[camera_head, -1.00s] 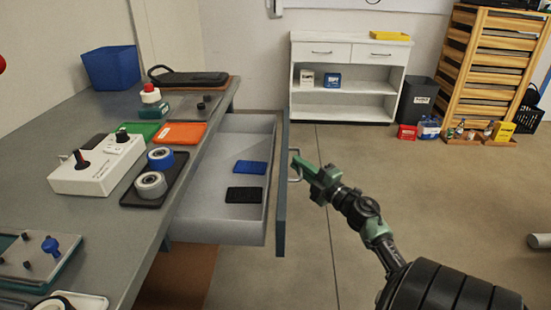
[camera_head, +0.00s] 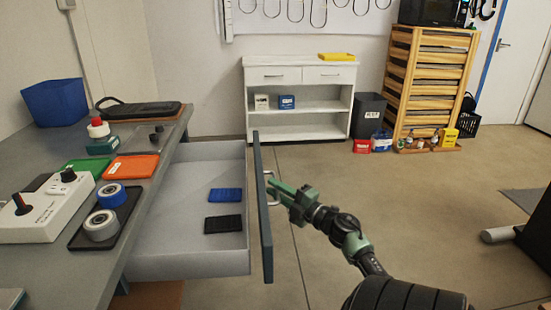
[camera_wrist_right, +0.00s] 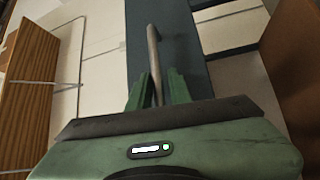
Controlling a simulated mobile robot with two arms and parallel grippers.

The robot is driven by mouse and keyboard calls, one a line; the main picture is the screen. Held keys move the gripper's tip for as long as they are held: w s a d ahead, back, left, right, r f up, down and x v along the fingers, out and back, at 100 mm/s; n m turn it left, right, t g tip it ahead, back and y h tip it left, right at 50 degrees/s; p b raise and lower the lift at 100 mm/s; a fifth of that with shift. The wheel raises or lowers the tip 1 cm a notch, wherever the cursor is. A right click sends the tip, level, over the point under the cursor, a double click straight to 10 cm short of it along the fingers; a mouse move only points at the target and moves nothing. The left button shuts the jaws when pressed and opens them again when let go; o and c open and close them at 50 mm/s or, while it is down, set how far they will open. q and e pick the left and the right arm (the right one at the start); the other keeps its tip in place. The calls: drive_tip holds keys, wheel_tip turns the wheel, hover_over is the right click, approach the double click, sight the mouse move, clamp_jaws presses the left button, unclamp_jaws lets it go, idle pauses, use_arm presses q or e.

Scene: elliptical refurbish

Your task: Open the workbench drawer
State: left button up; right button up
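The workbench drawer (camera_head: 160,262) stands well out from the grey workbench (camera_head: 85,265), its grey interior open to view. Its dark blue-grey front panel (camera_head: 262,215) carries a thin metal handle, which shows as a bar in the right wrist view (camera_wrist_right: 153,45). My right gripper (camera_head: 275,190), green and black, is at the handle. In the right wrist view its two fingers (camera_wrist_right: 157,88) lie close on both sides of the bar and appear shut on it. A blue item (camera_head: 226,195) and a black item (camera_head: 223,224) lie inside the drawer. My left gripper is not in view.
On the bench are a blue bin (camera_head: 55,102), a white control box (camera_head: 35,212), tape rolls (camera_head: 101,225) on a dark tray and an orange tray (camera_head: 131,167). A white shelf (camera_head: 300,64) and wooden rack (camera_head: 425,85) stand behind. Floor right of the drawer is mostly clear.

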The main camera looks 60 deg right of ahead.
drive_tip(key=s, duration=0.7)
drive_tip(key=shift+s+a+f, duration=0.35)
drive_tip(key=shift+s+f, duration=0.05)
drive_tip(key=shift+f, duration=0.05)
